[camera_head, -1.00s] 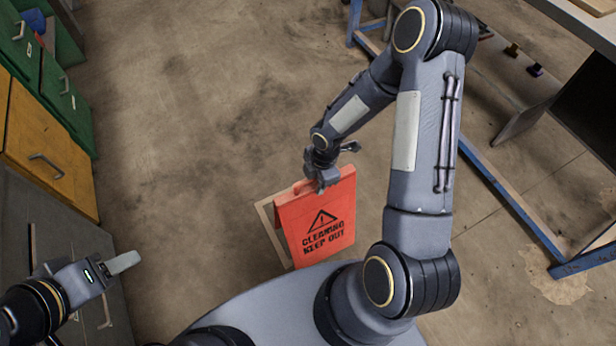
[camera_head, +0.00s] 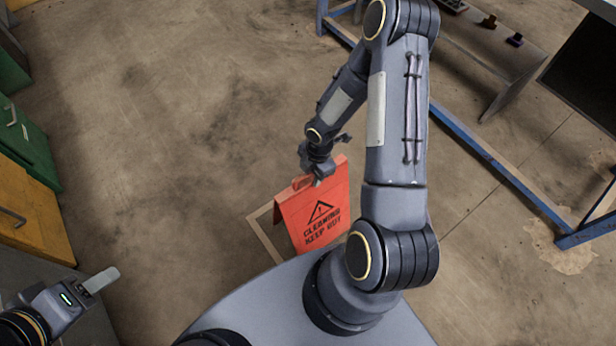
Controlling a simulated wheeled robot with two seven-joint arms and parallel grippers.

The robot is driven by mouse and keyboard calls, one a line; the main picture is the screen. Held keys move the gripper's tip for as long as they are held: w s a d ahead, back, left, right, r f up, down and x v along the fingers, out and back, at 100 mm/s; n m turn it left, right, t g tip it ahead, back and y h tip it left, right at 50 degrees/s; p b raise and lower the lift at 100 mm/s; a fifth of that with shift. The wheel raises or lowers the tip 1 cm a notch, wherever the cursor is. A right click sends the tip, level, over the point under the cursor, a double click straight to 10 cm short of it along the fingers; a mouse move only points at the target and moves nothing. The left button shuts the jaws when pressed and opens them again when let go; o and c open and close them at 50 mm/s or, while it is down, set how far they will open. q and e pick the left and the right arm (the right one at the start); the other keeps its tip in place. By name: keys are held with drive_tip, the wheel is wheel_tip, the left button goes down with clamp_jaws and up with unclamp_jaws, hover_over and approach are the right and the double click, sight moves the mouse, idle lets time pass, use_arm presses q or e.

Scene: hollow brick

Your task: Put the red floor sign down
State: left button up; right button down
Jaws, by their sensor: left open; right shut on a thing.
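The red floor sign (camera_head: 315,212), printed "CLEANING KEEP OUT" with a warning triangle, is in front of my base in the head view. My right gripper (camera_head: 318,176) is shut on the sign's top edge. I cannot tell whether the sign's lower edge touches the floor; my base hides part of it. My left gripper (camera_head: 98,282) is at the lower left, open and empty, far from the sign.
Green and yellow drawer cabinets (camera_head: 30,215) line the left side. A blue-framed workbench (camera_head: 480,150) stands at the right. The concrete floor (camera_head: 190,130) between them is clear, with dark stains.

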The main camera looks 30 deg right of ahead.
drive_tip(key=shift+s+f+b, duration=0.15)
drive_tip(key=shift+f+b, duration=0.15)
drive_tip(key=shift+f, duration=0.55)
drive_tip(key=shift+a, duration=0.1)
use_arm(q)
drive_tip(key=shift+a+f, duration=0.35)
drive_tip(key=shift+f, duration=0.3)
use_arm(e)
drive_tip(key=c, duration=1.1)
unclamp_jaws()
drive_tip(key=shift+r, duration=0.1)
